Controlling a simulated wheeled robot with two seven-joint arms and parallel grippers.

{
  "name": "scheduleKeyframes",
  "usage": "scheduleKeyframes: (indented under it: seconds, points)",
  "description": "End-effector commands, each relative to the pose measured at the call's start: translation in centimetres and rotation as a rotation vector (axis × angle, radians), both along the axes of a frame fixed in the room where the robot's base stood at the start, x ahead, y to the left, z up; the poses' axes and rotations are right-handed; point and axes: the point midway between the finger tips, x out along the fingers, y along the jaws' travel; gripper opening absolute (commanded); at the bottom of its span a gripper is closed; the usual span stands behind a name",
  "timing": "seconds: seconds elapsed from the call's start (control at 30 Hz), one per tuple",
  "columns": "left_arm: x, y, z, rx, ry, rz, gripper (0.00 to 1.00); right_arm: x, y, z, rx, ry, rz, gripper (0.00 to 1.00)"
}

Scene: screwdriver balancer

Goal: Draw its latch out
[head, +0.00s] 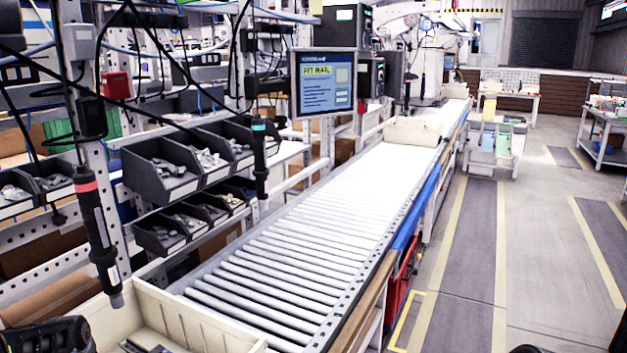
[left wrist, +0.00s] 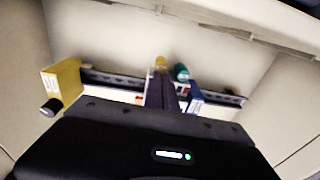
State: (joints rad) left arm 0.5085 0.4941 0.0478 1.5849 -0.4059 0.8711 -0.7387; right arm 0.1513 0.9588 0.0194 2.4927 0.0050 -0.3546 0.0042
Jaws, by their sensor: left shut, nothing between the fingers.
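My left gripper (left wrist: 162,76) is shut with nothing between its fingers, in the left wrist view. It points over a long dark rail-like part (left wrist: 110,81) inside a cream tote. A small yellow rounded piece (left wrist: 160,62) and a teal-capped piece (left wrist: 181,72) lie just beyond the fingertips. A blue part (left wrist: 196,97) is to their right. I cannot tell whether the fingers touch any of these, and no latch can be made out clearly. In the head view a dark part of my left arm fills the bottom left corner. My right gripper cannot be made out.
A cream tote (head: 205,325) stands at the near end of the roller conveyor (head: 300,260). A yellow box (left wrist: 62,82) is at its left in the left wrist view. Screwdrivers (head: 97,225) hang beside grey parts bins (head: 165,188). A screen (head: 323,82) reads "FIT RAIL".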

Motion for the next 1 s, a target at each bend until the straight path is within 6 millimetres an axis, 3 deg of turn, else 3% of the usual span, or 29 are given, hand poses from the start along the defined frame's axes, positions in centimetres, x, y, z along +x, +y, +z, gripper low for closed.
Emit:
scheduleKeyframes:
  seconds: [0.03,1.0]
  points:
    - [-3.38,0.74,-3.14,-0.009,0.093,0.015,0.0,0.0,0.01,-0.4,0.0,0.0,0.0,0.36]
    - [-2.8,0.44,-2.58,-0.009,0.093,0.015,0.0,0.02,0.01,-0.12,0.001,0.0,0.0,0.36]
